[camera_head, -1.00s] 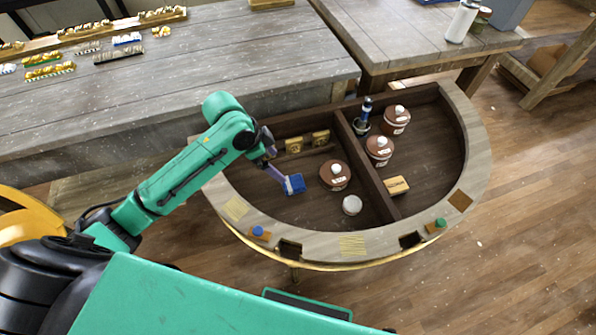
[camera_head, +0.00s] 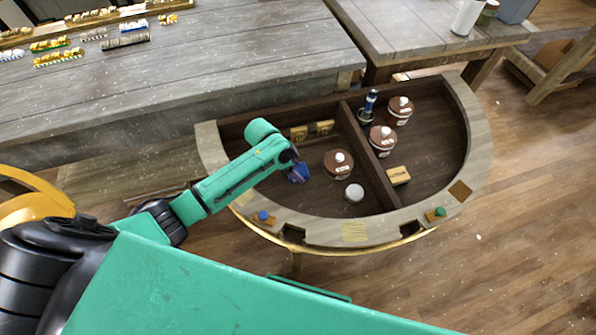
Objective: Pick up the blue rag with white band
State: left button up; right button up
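The blue rag (camera_head: 299,174) lies in the left compartment of the half-round console (camera_head: 350,232), left of a brown lidded jar. Its white band is mostly hidden by my arm. My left gripper (camera_head: 295,166) reaches in from the left and is right over the rag, at its upper left part. The wrist covers the fingers, so whether they are open, shut or touching the rag does not show. My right gripper is not in view.
A brown jar (camera_head: 338,164) and a white round pot (camera_head: 354,193) stand just right of the rag. Two gold blocks (camera_head: 312,131) sit behind. A divider (camera_head: 371,165) separates the right compartment, which holds more jars, a blue-topped bottle (camera_head: 369,104) and a yellow box (camera_head: 398,175).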

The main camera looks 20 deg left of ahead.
pick_arm(q)
jog(key=c, duration=0.6)
notch_tip(320, 180, up, 20)
jog(key=shift+b, duration=0.3)
jog(key=o, duration=0.5)
jog(key=c, duration=0.4)
